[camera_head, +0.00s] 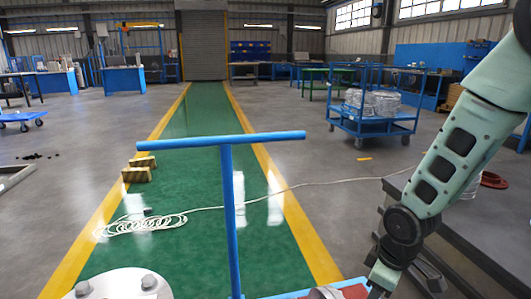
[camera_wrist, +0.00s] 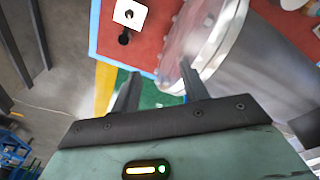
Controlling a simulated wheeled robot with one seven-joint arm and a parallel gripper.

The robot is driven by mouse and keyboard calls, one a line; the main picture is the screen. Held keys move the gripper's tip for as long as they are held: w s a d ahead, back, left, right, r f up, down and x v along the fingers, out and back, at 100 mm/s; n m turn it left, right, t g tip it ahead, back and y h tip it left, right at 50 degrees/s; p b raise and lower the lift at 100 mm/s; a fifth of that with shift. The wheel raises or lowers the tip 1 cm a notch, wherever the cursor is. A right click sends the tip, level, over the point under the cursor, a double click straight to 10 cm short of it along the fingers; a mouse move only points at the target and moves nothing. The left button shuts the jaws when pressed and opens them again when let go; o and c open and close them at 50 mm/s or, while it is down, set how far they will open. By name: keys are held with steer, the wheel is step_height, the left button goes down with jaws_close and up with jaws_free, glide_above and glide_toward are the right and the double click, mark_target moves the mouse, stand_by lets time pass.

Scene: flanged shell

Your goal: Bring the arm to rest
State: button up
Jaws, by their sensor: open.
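My arm (camera_head: 440,160) reaches down along the right side of the head view, bent at a dark joint. Its lower end runs to the bottom edge, and the fingers do not show clearly there. In the wrist view my gripper (camera_wrist: 158,84) has its two dark fingers apart with nothing between them. A silver flanged shell (camera_wrist: 265,58) lies just beyond and right of the right finger. Its round rim (camera_wrist: 222,30) has bolts. I cannot tell whether the finger touches it.
A red surface (camera_wrist: 142,50) with a white plate (camera_wrist: 130,13) and a black knob lies past the fingers. A blue T-shaped bar (camera_head: 226,200) stands ahead. A bolted pale flange (camera_head: 118,286) is at lower left. A coiled cable (camera_head: 140,224) lies on the open green lane.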

steer(key=s+a+r+m+g+p, duration=0.1)
steer(key=s+a+r, duration=0.5)
steer(key=s+r, duration=0.3)
steer(key=s+a+r+m, duration=0.1)
steer(key=s+a+r, duration=0.45)
steer(key=s, duration=0.55)
step_height(320, 180, up, 28)
steer(key=p, duration=2.7)
steer(key=shift+d+r+p, duration=0.15)
steer(key=shift+r+p, duration=0.1)
steer(key=shift+p, duration=0.15)
